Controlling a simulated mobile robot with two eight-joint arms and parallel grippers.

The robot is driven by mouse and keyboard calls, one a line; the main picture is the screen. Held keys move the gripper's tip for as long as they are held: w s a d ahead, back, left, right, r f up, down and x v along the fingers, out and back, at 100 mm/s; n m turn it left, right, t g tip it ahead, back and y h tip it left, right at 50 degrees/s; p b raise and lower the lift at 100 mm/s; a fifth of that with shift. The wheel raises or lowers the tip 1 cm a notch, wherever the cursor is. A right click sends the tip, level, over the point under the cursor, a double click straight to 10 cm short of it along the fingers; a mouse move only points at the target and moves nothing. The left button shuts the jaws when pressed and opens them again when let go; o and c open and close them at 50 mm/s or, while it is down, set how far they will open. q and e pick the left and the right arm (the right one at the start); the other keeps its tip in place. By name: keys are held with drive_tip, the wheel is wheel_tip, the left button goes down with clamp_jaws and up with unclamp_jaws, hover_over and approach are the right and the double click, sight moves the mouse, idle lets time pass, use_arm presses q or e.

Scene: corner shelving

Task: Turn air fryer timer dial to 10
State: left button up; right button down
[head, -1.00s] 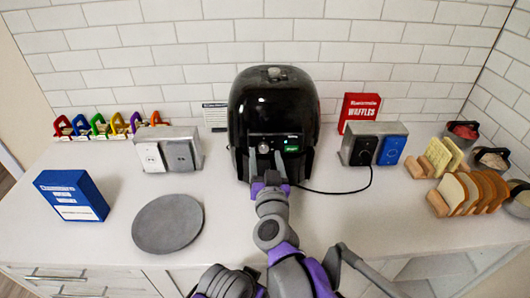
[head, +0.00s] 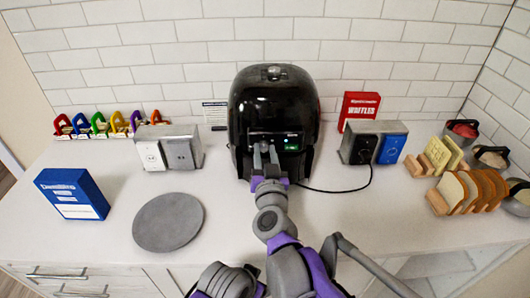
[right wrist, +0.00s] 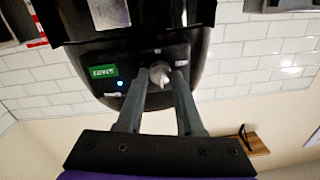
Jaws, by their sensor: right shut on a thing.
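The black air fryer (head: 272,100) stands upright on the counter against the tiled wall, and its lower front fills the top of the right wrist view (right wrist: 190,45). Its round grey timer dial (right wrist: 160,74) sits on the front panel beside a green label (right wrist: 103,71) and a small lit blue light. My right gripper (head: 264,150) is at this panel. In the right wrist view its two grey fingertips (right wrist: 159,80) are on either side of the dial, shut on it. The dial's numbers and pointer cannot be read. My left gripper is not in view.
Metal outlet boxes stand at the left (head: 180,150) and right (head: 372,145) of the fryer. A black cord (head: 335,191) runs to the right box. A round grey plate (head: 168,222), a blue box (head: 72,194) and bread slices (head: 467,192) stand farther out.

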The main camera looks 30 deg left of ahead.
drive_tip(key=m, duration=0.5)
drive_tip(key=shift+f+m, duration=0.1)
drive_tip(key=shift+m, duration=0.3)
drive_tip(key=m, duration=0.6)
drive_tip(key=shift+t+b, duration=0.35)
drive_tip(key=shift+t, duration=0.05)
drive_tip(key=shift+m, duration=0.3)
drive_tip(key=c, duration=0.5)
unclamp_jaws()
drive_tip(key=shift+c, duration=0.2)
drive_tip(key=v, duration=1.1)
drive_tip(key=shift+b, duration=0.4)
